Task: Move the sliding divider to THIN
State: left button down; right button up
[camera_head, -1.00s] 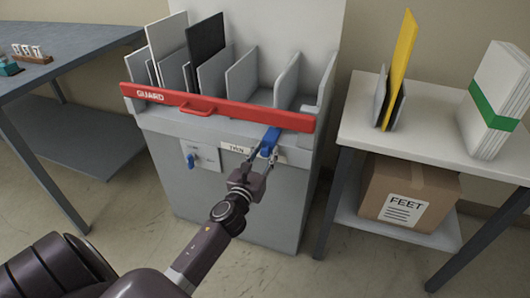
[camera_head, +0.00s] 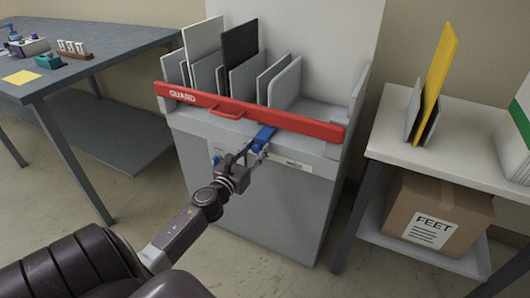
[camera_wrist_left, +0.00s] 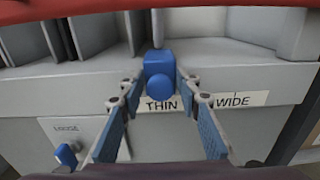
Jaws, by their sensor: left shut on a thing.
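The sliding divider is a light grey upright panel (camera_head: 287,84) in the machine's top rack, close to the other panels on its left. Its blue handle (camera_head: 263,137) sticks out at the front below the red guard bar. In the left wrist view the handle (camera_wrist_left: 160,78) stands directly above the word THIN on the white label (camera_wrist_left: 195,101), with WIDE to its right. My left gripper (camera_head: 252,154) is shut on the blue handle; its two fingers (camera_wrist_left: 160,95) flank it in the wrist view. My right gripper is not in view.
The red GUARD bar (camera_head: 250,113) crosses the machine front just above the handle. A small blue switch (camera_wrist_left: 66,156) sits lower left. A blue-grey table (camera_head: 90,75) stands left.

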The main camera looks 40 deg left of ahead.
pick_arm(q)
jog(key=shift+a, duration=0.25)
jog(key=c, duration=1.7)
grip_release()
jog(key=shift+s, duration=0.15)
jog(key=v, duration=1.1)
jog(key=shift+s+d, duration=0.2)
jog(key=shift+s, duration=0.2)
